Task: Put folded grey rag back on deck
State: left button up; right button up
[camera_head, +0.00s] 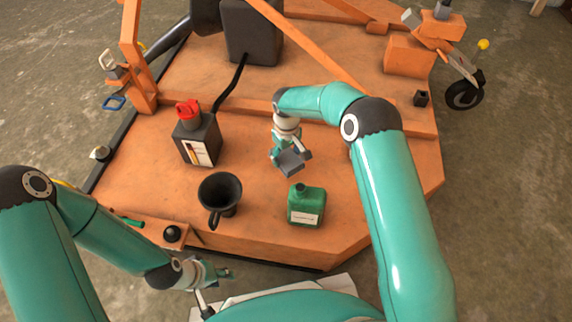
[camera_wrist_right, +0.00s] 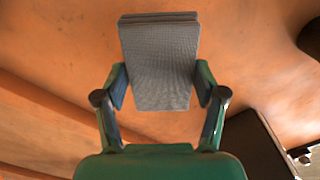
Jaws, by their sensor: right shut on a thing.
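The folded grey rag (camera_head: 291,162) is a small layered block in the head view. My right gripper (camera_head: 286,155) is shut on it over the orange deck (camera_head: 262,190). In the right wrist view the rag (camera_wrist_right: 158,62) sits between the two fingers (camera_wrist_right: 160,88), gripped on both sides. Whether the rag touches the deck is hard to tell. My left gripper (camera_head: 222,273) is low in the head view, in front of the deck's front edge, with no thing seen in it; its finger opening is unclear.
A green bottle (camera_head: 306,206) stands just in front of the rag. A black funnel-like cup (camera_head: 220,194) and a dark can with a red cap (camera_head: 198,138) stand to the left. Bare deck lies between them and right of the bottle.

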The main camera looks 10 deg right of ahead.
aim_at(287, 164)
notch_tip(287, 164, down, 5)
jog(key=shift+r+b, duration=0.2)
jog(key=shift+b, duration=0.45)
jog(key=shift+f, duration=0.2)
jog(key=o, duration=1.1)
jog(key=shift+r, duration=0.1)
notch_tip(287, 164, up, 12)
jog(key=p, duration=0.4)
jog(key=shift+r+p, duration=0.15)
jog(key=shift+p, duration=0.25)
